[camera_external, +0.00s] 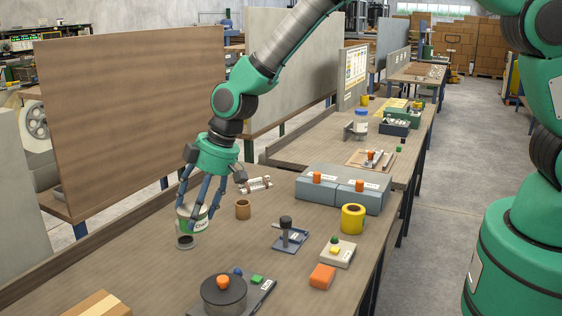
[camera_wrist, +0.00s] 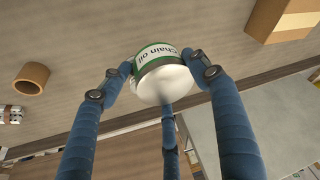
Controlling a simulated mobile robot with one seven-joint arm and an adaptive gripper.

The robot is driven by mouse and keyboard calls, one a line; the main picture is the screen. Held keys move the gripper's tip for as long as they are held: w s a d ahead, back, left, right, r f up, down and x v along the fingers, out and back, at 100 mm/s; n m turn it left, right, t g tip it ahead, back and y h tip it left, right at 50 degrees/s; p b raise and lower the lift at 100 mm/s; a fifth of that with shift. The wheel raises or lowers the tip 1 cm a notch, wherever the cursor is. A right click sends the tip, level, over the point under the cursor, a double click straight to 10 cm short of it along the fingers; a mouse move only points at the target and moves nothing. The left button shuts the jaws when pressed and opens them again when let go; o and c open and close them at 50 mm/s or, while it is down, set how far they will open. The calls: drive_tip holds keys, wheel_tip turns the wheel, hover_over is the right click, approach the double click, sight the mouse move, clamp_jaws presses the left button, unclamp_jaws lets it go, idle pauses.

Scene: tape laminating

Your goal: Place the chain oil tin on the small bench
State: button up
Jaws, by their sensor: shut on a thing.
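The chain oil tin (camera_external: 190,224) is white and green, and sits between the fingers of my gripper (camera_external: 197,212) at the left of the near bench (camera_external: 130,262). My gripper points down and is shut on it. In the wrist view the tin (camera_wrist: 152,58) shows its "chain oil" label and a pale round end, with blue fingers around it. I cannot tell whether the tin touches the bench top. Which bench is the small bench is not clear; a farther bench (camera_external: 425,73) stands at the back.
A dark round holder (camera_external: 223,294), grey boxes (camera_external: 345,190) and a yellow roll (camera_external: 353,218) are also on the bench. A brown panel (camera_external: 130,110) stands behind.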

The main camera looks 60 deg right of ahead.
drive_tip(key=d+m, duration=0.1)
drive_tip(key=d, duration=0.6)
drive_tip(key=w+d+m+h, duration=0.1)
drive_tip(key=d+m, duration=0.1)
drive_tip(key=d, duration=0.5)
drive_tip(key=w+d+m+t, duration=0.1)
drive_tip(key=d, duration=0.6)
drive_tip(key=shift+w+d+f+m+h, duration=0.1)
drive_tip(key=shift+w+d+m+h, duration=0.2)
drive_tip(key=shift+m, duration=0.1)
drive_tip(key=s+d+m+h, duration=0.1)
drive_tip(key=s+d+m, duration=0.2)
drive_tip(key=d, duration=0.9)
drive_tip(key=s+d+m+g+h, duration=0.1)
drive_tip(key=s+d+m, duration=0.2)
drive_tip(key=d, duration=0.9)
drive_tip(key=s+d+m+h, duration=0.1)
drive_tip(key=s+d+m, duration=0.2)
drive_tip(key=d, duration=0.9)
drive_tip(key=s+d+m+g+h, duration=0.1)
drive_tip(key=s+d+m, duration=0.1)
drive_tip(key=s+d, duration=0.45)
drive_tip(key=s+d+m, duration=0.2)
drive_tip(key=s+d, duration=0.2)
drive_tip(key=d, duration=0.5)
drive_tip(key=x, duration=0.4)
drive_tip(key=shift+s+a+f, duration=0.25)
drive_tip(key=shift+s+f, duration=0.1)
drive_tip(key=shift+f, duration=0.1)
